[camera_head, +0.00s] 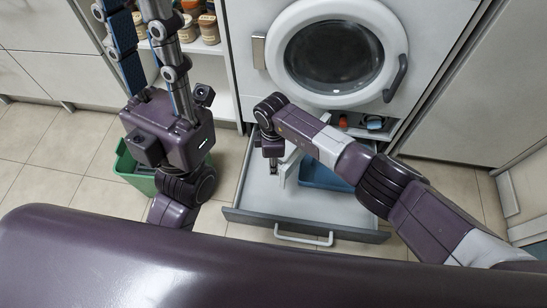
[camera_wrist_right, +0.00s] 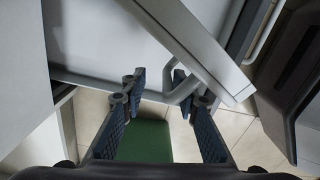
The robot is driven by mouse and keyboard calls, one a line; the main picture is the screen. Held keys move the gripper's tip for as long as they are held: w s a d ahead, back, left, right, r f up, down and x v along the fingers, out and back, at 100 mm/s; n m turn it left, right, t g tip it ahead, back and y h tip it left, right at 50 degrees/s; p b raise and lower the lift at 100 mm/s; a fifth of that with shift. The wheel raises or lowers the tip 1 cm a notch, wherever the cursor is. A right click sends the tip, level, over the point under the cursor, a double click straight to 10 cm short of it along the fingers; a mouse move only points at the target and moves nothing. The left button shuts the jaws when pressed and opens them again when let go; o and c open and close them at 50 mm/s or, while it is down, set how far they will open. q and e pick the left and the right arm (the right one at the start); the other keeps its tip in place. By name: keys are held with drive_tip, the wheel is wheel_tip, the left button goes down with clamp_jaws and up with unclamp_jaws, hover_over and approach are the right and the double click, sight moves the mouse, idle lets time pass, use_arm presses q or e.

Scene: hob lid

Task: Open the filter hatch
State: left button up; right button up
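The washing machine (camera_head: 258,90) has a round door at the top of the head view. A white flap (camera_head: 290,168), which looks like the filter hatch, sticks out below the machine, partly behind my right arm. In the right wrist view it is a slanting white panel (camera_wrist_right: 195,48) with a small grey loop handle (camera_wrist_right: 183,92). My right gripper (camera_wrist_right: 160,84) is open; the loop lies by its right-hand finger, and contact cannot be told. In the head view this gripper (camera_head: 271,165) points down beside the flap. My left gripper (camera_head: 130,8) is raised at upper left, fingers apart and empty.
A green bin (camera_head: 133,176) stands on the tiled floor at left. Shelves with jars (camera_head: 208,28) are behind my left gripper.

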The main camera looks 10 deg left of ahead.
wheel_tip(320, 180, up, 12)
idle(0.4)
idle(0.4)
